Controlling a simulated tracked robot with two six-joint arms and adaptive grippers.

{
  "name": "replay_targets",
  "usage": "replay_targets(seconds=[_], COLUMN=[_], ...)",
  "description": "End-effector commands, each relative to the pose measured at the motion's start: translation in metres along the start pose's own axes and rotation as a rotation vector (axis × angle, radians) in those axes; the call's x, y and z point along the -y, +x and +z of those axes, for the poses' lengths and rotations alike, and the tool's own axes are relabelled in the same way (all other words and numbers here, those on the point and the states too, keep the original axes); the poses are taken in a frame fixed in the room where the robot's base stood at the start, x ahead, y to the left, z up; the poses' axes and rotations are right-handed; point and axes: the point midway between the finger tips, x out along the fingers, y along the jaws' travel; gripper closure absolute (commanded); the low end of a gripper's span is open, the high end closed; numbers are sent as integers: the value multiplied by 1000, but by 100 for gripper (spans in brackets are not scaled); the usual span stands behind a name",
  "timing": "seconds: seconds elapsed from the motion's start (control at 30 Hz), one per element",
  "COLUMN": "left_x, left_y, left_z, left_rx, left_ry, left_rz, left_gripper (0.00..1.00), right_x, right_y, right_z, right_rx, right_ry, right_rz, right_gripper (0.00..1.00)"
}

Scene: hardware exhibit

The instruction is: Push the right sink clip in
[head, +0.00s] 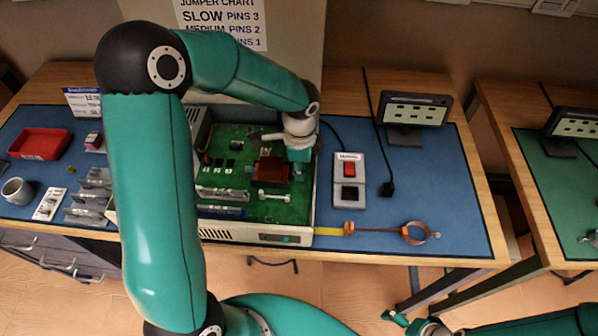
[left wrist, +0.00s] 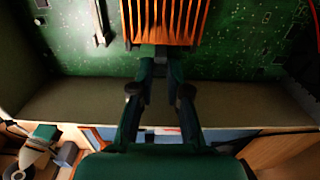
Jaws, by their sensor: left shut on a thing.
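The copper-coloured heat sink (head: 271,171) sits on the green circuit board (head: 235,150) inside an open case. In the left wrist view its fins (left wrist: 165,18) fill the top middle. My left gripper (head: 300,155) is at the right side of the heat sink. In the left wrist view its fingers (left wrist: 160,56) come together at the heat sink's near edge, on a small dark piece that looks like the right sink clip; the fingers mostly hide it. My right gripper (head: 393,317) is low at the bottom edge, away from the case, too small to read.
The case's front wall (head: 260,236) and right side wall border the board. A white bone-shaped part (head: 274,194) lies beside the heat sink.

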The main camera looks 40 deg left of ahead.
Motion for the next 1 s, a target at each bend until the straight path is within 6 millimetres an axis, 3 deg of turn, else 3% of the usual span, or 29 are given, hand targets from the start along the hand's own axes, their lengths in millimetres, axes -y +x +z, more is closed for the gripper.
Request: replay_targets(seconds=[1.0], left_x=[2], left_y=[-6], left_z=[6], left_rx=[0], left_ry=[-2], left_rz=[-5], left_gripper=[97], right_x=[1], right_y=[-3], right_z=[0], right_rx=[0], right_ry=[0], right_rz=[0], right_gripper=[0])
